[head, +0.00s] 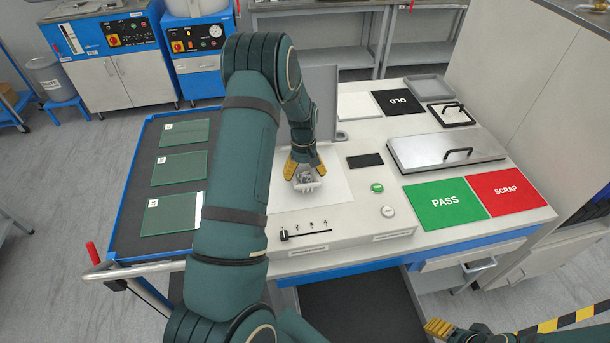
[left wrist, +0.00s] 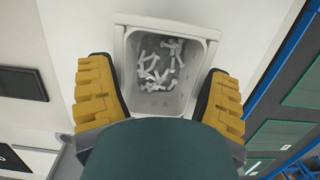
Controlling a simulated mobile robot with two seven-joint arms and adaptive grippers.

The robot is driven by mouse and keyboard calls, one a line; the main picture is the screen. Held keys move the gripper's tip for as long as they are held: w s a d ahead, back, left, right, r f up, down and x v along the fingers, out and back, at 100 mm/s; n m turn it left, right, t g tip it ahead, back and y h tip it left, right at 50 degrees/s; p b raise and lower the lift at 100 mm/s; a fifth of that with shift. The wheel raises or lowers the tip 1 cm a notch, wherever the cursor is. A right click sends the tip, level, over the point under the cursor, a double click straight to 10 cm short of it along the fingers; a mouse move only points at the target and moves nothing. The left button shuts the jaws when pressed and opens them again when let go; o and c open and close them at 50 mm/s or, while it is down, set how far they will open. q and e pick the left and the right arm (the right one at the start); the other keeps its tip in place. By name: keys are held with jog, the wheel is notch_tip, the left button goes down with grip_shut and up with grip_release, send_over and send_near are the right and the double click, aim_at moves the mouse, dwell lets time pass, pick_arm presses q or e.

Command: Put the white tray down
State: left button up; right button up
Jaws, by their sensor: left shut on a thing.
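A small white tray (left wrist: 201,34) holds several small white pieces (left wrist: 160,66) in the left wrist view. My left gripper (head: 306,174) is shut on the tray, with its yellow fingers on the two opposite sides of it. In the head view the tray (head: 308,187) shows below the fingertips, over the white panel of the bench. I cannot tell whether its underside touches that surface. My right gripper (head: 440,327) shows only in part at the bottom right edge of the head view, away from the tray.
A green PASS area (head: 444,202) and a red SCRAP area (head: 506,192) lie at the right of the bench. A lidded metal box (head: 420,155) stands behind them. Green glass plates (head: 180,168) lie on a dark mat at the left. A black OLD square (head: 398,102) lies at the back.

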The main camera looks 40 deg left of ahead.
aim_at(304, 176)
pick_arm(q)
jog(key=shift+w+f, duration=0.1)
jog(key=shift+f, duration=0.5)
jog(key=o, duration=1)
jog(key=shift+f, duration=0.1)
jog(key=shift+r, duration=0.3)
jog(key=r, duration=0.4)
jog(key=a+r, duration=0.1)
jog(key=r, duration=0.2)
jog(key=w+r, duration=0.1)
jog(key=r, duration=0.3)
jog(key=shift+a+r+p, duration=0.2)
jog(key=shift+r+p, duration=0.1)
